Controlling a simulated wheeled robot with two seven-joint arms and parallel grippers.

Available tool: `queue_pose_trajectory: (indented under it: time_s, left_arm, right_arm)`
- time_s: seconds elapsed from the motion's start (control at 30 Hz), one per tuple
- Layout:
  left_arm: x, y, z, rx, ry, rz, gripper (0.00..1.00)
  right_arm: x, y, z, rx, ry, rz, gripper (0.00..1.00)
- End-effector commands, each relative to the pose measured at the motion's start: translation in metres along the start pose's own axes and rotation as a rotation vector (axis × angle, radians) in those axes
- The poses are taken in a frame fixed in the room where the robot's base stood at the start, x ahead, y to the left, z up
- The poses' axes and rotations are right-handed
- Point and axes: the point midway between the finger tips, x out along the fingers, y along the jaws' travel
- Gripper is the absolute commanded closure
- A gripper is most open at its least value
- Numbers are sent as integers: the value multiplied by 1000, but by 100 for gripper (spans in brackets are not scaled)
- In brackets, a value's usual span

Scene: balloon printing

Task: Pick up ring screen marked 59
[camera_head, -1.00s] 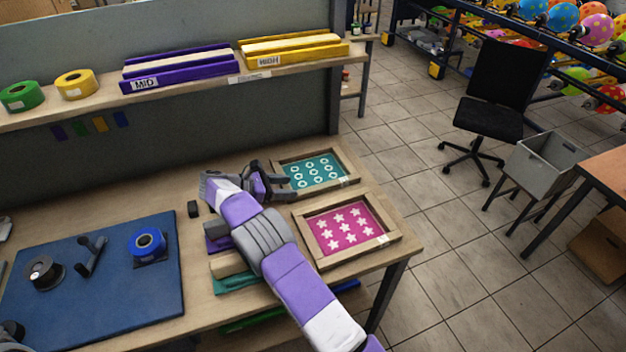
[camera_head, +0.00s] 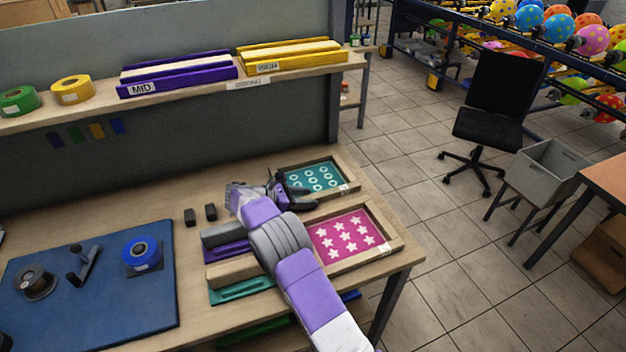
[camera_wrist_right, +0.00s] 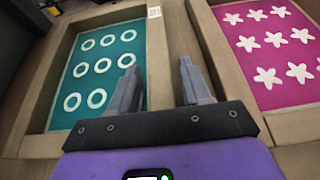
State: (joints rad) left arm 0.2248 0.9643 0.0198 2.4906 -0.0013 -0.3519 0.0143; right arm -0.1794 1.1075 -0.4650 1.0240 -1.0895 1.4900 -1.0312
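The ring screen (camera_head: 318,177) is a teal panel with white rings in a wooden frame, lying at the back right of the bench. It also shows in the right wrist view (camera_wrist_right: 76,62). Its small label is too small to read. My right gripper (camera_head: 298,186) is over its near left side in the head view. In the right wrist view the gripper (camera_wrist_right: 160,88) is open, its two fingers apart with the frame's side wall showing between them. I cannot tell whether they touch it. My left gripper is not in view.
A pink star screen (camera_head: 345,236) lies just in front of the ring screen. Stacked bars (camera_head: 232,268) lie left of my right arm. A blue mat (camera_head: 90,300) with tape and reels covers the left bench. A shelf (camera_head: 200,95) runs above the back.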

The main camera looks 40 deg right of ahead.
Motion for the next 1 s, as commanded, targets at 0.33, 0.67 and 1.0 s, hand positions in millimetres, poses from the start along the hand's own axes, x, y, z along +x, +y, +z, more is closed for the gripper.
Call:
queue_pose_trajectory:
  time_s: [0.33, 0.67, 1.0]
  left_arm:
    - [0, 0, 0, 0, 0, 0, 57]
    - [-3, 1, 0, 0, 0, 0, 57]
    - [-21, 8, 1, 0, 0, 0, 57]
  right_arm:
    - [0, 0, 0, 0, 0, 0, 100]
    - [-4, 0, 8, 2, -1, 1, 100]
    - [-29, 0, 70, 5, -1, 1, 100]
